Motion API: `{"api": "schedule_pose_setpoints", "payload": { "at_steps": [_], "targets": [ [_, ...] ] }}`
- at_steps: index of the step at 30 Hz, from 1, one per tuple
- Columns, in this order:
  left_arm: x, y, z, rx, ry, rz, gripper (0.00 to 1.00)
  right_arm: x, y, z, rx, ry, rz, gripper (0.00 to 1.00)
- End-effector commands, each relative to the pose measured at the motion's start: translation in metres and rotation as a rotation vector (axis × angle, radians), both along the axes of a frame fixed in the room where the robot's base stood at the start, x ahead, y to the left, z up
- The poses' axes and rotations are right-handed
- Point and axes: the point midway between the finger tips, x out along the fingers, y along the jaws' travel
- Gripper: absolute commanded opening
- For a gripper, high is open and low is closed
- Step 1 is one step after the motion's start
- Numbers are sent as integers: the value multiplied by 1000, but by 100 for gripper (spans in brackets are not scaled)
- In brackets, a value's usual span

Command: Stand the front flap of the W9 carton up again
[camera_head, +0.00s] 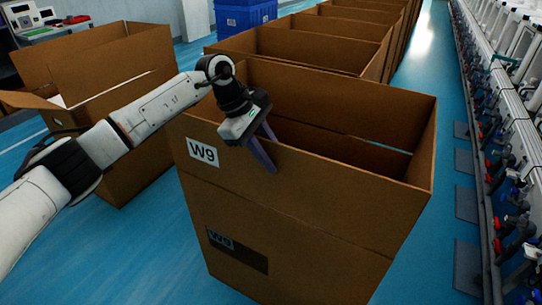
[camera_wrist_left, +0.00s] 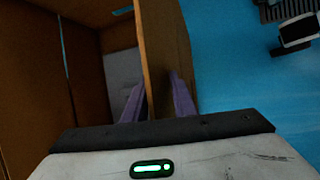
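The W9 carton (camera_head: 320,245) is a large brown box with an open top. Its front flap (camera_head: 330,177), with a white W9 label, stands upright, about in line with the front wall below. My left gripper (camera_head: 269,151) points down over the flap's top edge, with one purple finger outside and one inside. In the left wrist view the flap (camera_wrist_left: 160,45) is seen edge-on between the fingers of this gripper (camera_wrist_left: 158,100). The fingers lie close to both faces, but I cannot tell whether they press on it. My right gripper is not in view.
Another open carton (camera_head: 125,110) stands to the left, with a flap folded outward. More cartons (camera_head: 300,48) run in a row behind W9. A blue crate (camera_head: 243,17) is at the back. A line of fixtures (camera_head: 515,150) runs along the right. Blue floor is free between it and the cartons.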

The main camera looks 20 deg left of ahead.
Motion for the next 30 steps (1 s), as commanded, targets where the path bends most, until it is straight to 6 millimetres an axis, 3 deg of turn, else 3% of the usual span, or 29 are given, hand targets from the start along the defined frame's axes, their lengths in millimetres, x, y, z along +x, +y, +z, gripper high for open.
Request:
{"api": "schedule_pose_setpoints", "payload": {
  "at_steps": [8,21,30],
  "targets": [
    [-1,7,15,-1,-3,1,24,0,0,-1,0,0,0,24],
    [-14,38,84,-1,-2,0,24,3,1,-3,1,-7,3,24],
    [-16,43,93,-1,0,0,24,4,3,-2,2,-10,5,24]
  ]
}}
